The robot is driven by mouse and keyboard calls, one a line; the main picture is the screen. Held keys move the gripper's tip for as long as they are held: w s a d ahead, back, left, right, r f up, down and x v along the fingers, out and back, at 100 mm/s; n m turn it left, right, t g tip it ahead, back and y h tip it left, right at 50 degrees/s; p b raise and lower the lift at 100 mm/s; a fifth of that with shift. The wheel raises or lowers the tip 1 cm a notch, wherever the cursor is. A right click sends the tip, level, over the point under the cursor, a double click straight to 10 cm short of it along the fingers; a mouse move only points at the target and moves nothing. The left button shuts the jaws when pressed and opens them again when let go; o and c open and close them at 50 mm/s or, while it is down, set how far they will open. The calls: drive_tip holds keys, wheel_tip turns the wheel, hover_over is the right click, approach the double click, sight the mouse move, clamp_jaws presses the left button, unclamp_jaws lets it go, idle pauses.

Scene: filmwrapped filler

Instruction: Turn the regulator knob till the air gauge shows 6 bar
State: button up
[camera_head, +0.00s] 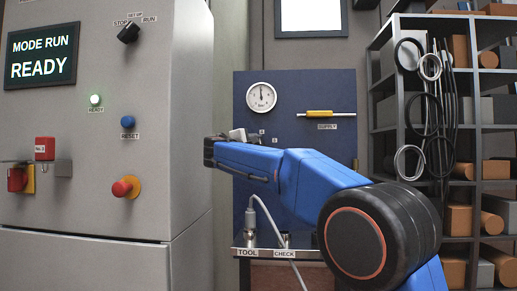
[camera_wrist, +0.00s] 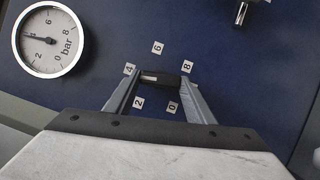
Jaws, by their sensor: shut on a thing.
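The round white air gauge (camera_head: 261,97) is at the upper left of the blue panel; its needle points straight up. In the wrist view the gauge (camera_wrist: 48,41) appears turned, and its needle lies near the 4. The black regulator knob (camera_wrist: 162,77) has a white mark on its left part, toward the 4 label. Labels 0, 2, 4, 6 and 8 surround it. My gripper (camera_wrist: 160,84) is shut on the knob, one finger at each side. In the head view my gripper (camera_head: 240,135) is at the panel and my arm hides the knob.
A yellow-handled supply valve (camera_head: 319,113) is right of the gauge. A grey cabinet (camera_head: 140,205) with buttons and a READY screen (camera_head: 40,57) stands at left. A tool shelf (camera_head: 250,252) with a cable is below. Hoses (camera_head: 432,95) hang on the right rack.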

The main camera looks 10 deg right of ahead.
drive_tip(key=m+y, duration=0.1)
drive_tip(key=m, duration=0.2)
drive_tip(key=m+g+y, duration=0.1)
drive_tip(key=m, duration=0.2)
drive_tip(key=m+g+y, duration=0.1)
drive_tip(key=m, duration=0.2)
drive_tip(key=shift+d+r+y, duration=0.15)
drive_tip(key=shift+r+y, duration=0.15)
drive_tip(key=shift+y, duration=0.1)
drive_tip(key=shift+m, duration=0.3)
drive_tip(key=o, duration=1)
drive_tip(key=shift+o, duration=0.2)
drive_tip(key=shift+s+r, duration=0.1)
drive_tip(key=v, duration=1.7)
drive_tip(key=shift+r, duration=0.2)
